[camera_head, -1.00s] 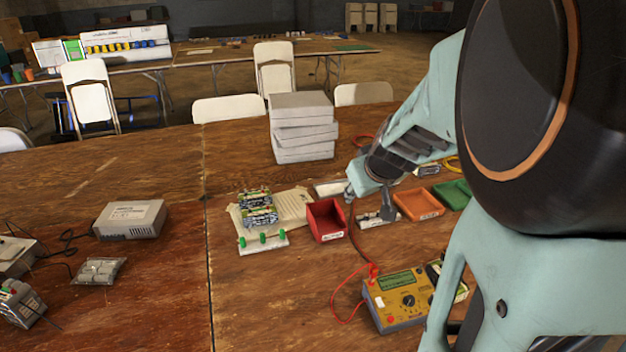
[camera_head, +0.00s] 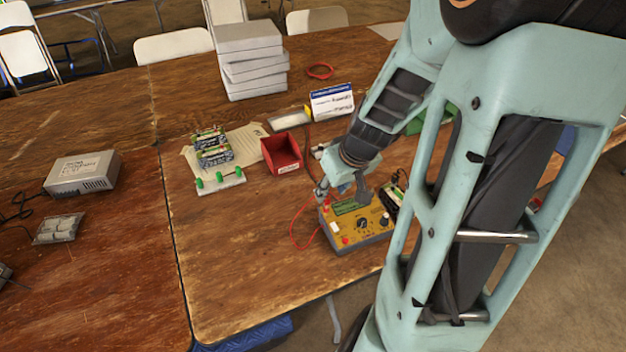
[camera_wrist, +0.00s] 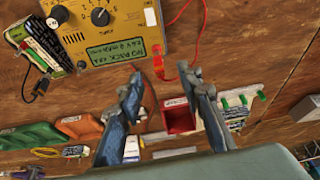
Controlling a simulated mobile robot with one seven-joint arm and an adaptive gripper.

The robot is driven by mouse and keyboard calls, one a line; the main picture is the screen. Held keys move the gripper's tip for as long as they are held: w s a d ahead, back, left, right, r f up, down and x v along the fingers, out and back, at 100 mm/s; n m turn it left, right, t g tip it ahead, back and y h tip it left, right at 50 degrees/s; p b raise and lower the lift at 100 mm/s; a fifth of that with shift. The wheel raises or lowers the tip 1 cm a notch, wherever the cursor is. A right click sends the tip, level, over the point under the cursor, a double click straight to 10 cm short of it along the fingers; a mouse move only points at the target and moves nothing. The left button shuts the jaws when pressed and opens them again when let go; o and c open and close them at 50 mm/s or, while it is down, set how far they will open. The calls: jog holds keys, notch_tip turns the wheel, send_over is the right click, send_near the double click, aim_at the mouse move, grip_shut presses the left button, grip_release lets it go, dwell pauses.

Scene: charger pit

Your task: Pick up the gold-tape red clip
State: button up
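In the head view my gripper (camera_head: 342,190) is just over the back left corner of the multimeter (camera_head: 358,232). The red clip is hard to separate from my fingers there.
A red bin (camera_head: 281,153) stands behind the meter. A board with green terminals (camera_head: 219,181) and battery packs (camera_head: 212,148) lie left of it. Stacked grey boxes (camera_head: 249,60) stand at the back. The front left of the wooden table (camera_head: 240,270) is clear.

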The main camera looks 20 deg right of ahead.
aim_at(326, 201)
jog(key=shift+w+b+x, duration=0.15)
jog(key=shift+b+x, duration=0.15)
jog(key=shift+x, duration=1.05)
jog(key=shift+w+b+x, duration=0.2)
jog(key=shift+b+x, duration=0.05)
jog(key=shift+x, duration=1.1)
jog(key=shift+d+r, duration=0.1)
jog(key=shift+r, duration=0.05)
jog(key=shift+c, duration=0.5)
grip_shut()
jog(key=shift+r, duration=0.1)
